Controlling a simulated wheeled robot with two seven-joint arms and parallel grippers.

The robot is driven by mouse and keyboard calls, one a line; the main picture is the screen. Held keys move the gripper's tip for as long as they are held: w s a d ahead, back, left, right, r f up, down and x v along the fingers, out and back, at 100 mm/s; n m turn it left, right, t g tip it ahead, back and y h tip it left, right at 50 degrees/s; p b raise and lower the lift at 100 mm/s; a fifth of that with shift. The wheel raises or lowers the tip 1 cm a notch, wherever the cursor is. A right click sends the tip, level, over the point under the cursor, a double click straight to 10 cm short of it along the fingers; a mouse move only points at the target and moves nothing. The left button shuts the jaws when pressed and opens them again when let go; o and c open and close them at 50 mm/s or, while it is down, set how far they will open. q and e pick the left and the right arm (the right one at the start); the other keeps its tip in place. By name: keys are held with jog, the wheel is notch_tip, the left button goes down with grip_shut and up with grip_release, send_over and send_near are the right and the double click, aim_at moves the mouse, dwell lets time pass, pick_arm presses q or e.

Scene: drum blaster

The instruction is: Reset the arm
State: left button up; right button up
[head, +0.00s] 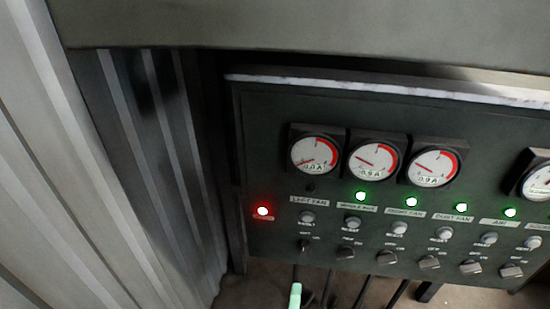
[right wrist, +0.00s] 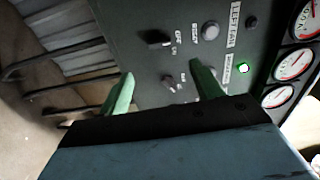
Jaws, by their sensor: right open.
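My right gripper (head: 296,293) shows only as a pale green fingertip at the bottom of the head view, below the dark control panel (head: 275,130). In the right wrist view my right gripper (right wrist: 163,84) is open, its two green fingers apart with nothing between them. They point toward the panel's lower part. The left fan switch (head: 304,246) is at the lower left of the panel; it also shows in the right wrist view (right wrist: 158,38), just above and apart from the fingers. The left fan button (head: 307,217) sits above it. My left gripper is out of view.
The left gauge (head: 315,153) reads near zero; the middle gauge (head: 373,159) reads higher. A red lamp (head: 263,211) glows at left, and several green lamps glow along the row. A corrugated wall (head: 140,200) stands close left. Dark bars (right wrist: 60,50) lie beside the panel.

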jog(key=s+d+f+n+g+y, duration=0.1)
jog(key=s+f+n+g+y, duration=0.1)
jog(key=s+f+n, duration=0.45)
jog(key=s+d+f+n+g+y, duration=0.1)
jog(key=f+n+g+y, duration=0.25)
jog(key=f, duration=0.55)
jog(key=s+d+f+n+g+y, duration=0.1)
jog(key=s+f+n+g+y, duration=0.1)
jog(key=s+f+n, duration=0.35)
jog(key=s+d+f+n+g+h, duration=0.1)
jog(key=s+d+f+n+g, duration=0.3)
jog(key=s+d+f, duration=0.3)
jog(key=s+d+f+n+g+h, duration=0.2)
jog(key=s+d+f+n+g, duration=0.2)
jog(key=s+d+f, duration=0.3)
jog(key=s+d+g, duration=0.1)
jog(key=s, duration=0.4)
jog(key=shift+s, duration=0.2)
jog(key=shift+a+r, duration=0.1)
jog(key=shift+c, duration=0.3)
